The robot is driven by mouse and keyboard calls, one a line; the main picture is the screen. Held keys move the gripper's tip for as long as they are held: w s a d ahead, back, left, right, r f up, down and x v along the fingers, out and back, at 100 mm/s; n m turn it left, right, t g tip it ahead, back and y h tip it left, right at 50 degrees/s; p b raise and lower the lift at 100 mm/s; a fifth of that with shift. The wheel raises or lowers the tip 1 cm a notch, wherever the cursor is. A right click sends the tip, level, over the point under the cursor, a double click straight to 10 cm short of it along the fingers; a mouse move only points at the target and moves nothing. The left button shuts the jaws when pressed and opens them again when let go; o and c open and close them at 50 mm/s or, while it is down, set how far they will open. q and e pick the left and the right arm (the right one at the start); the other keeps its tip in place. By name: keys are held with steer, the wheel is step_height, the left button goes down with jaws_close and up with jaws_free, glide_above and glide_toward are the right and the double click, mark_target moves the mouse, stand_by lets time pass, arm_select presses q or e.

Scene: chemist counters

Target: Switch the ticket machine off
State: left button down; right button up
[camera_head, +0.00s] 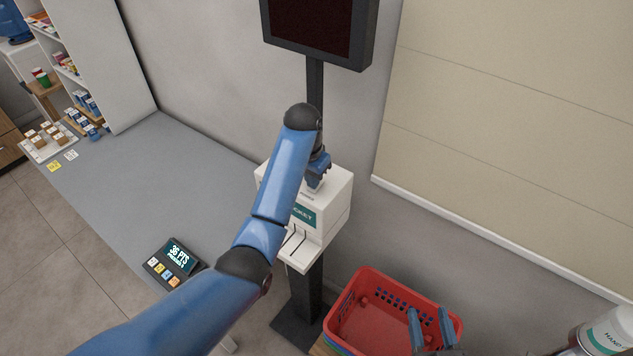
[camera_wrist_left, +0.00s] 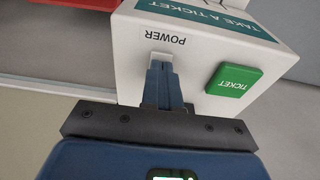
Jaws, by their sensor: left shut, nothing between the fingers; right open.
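The white ticket machine (camera_head: 335,205) stands on a dark post beside the wall. Its top shows in the left wrist view (camera_wrist_left: 130,50), with a white switch (camera_wrist_left: 160,57) by the word POWER and a green TICKET button (camera_wrist_left: 233,80). My left gripper (camera_head: 317,180) is over the machine's top, shut and empty. In the left wrist view its fingertips (camera_wrist_left: 161,68) are at the switch and partly cover it; I cannot tell whether they touch it. The switch's position is unclear. My right gripper (camera_head: 432,322) is open and empty, in front of the red basket.
A red basket (camera_head: 352,300) stands right of the post. A dark screen (camera_head: 318,28) hangs above the machine. A grey counter (camera_head: 160,190) at left holds a points display (camera_head: 178,262). A bottle (camera_head: 606,335) stands at the lower right.

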arm_select(q)
step_height(320, 180, up, 2)
steer(key=shift+r+p, duration=0.1)
steer(key=shift+p, duration=0.4)
steer(key=shift+r, duration=2.15)
